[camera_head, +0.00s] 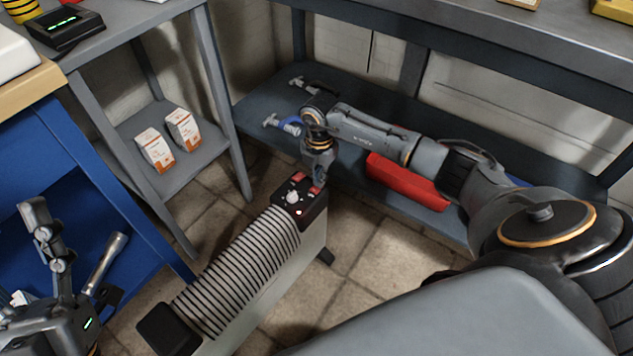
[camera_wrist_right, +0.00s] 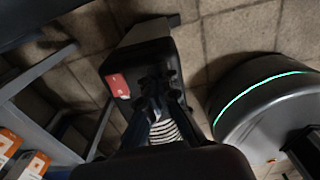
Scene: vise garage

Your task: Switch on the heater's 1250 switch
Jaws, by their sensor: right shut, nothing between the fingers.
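The heater (camera_head: 240,275) stands on the floor, with a ribbed top and a black control panel (camera_head: 287,212) at its far end. The panel has a white knob (camera_head: 292,197), a red switch (camera_head: 297,177) and another red part partly behind my gripper. I cannot read which switch is marked 1250. My right gripper (camera_head: 319,184) points down at the panel's far edge, shut and empty; contact is unclear. In the right wrist view its fingers (camera_wrist_right: 162,98) are beside a red switch (camera_wrist_right: 117,85). My left gripper (camera_head: 75,250) is at the lower left, its fingers apart, away from the heater.
A grey workbench with a low shelf (camera_head: 260,108) stands behind the heater, with a red box (camera_head: 405,182) and clamps (camera_head: 283,124) on it. A grey side table holds two small cartons (camera_head: 155,150). A blue cabinet (camera_head: 60,150) is at left. Tiled floor is open right of the heater.

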